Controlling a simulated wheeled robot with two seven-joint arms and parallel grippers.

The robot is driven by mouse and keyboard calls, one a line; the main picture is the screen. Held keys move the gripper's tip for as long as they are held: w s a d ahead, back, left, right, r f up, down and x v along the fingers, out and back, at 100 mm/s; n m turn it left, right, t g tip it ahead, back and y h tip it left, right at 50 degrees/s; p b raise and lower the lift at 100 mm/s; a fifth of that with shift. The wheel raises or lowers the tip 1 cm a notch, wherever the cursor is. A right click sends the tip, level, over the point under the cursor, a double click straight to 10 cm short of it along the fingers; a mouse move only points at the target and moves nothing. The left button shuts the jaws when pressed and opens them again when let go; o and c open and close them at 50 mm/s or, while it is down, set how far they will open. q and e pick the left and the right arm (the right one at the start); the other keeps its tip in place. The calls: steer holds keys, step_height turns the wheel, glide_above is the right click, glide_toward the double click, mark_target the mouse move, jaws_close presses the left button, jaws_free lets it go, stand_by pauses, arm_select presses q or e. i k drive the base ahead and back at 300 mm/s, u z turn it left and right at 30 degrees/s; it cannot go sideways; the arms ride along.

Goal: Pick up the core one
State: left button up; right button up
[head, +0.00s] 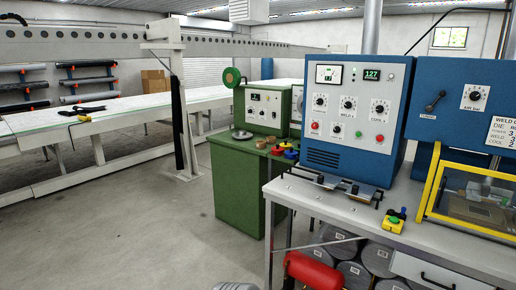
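I cannot tell which thing is the core; nothing in view is clearly marked so. Neither of my grippers can be made out. A pale rounded shape cut off at the bottom edge is too little seen to name.
A blue control cabinet (321,156) stands on the workbench, with a yellow-framed guard (428,189) to its right. A yellow button box (394,222) sits near the front edge. A red cylinder (313,270) lies below. The green cabinet (235,190) stands behind. Floor at left is clear.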

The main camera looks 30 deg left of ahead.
mark_target(259, 144)
steer(key=u, duration=1.6)
steer(key=i, duration=2.8)
steer(key=z, duration=0.25)
steer(key=i, duration=2.15)
steer(key=z, duration=0.4)
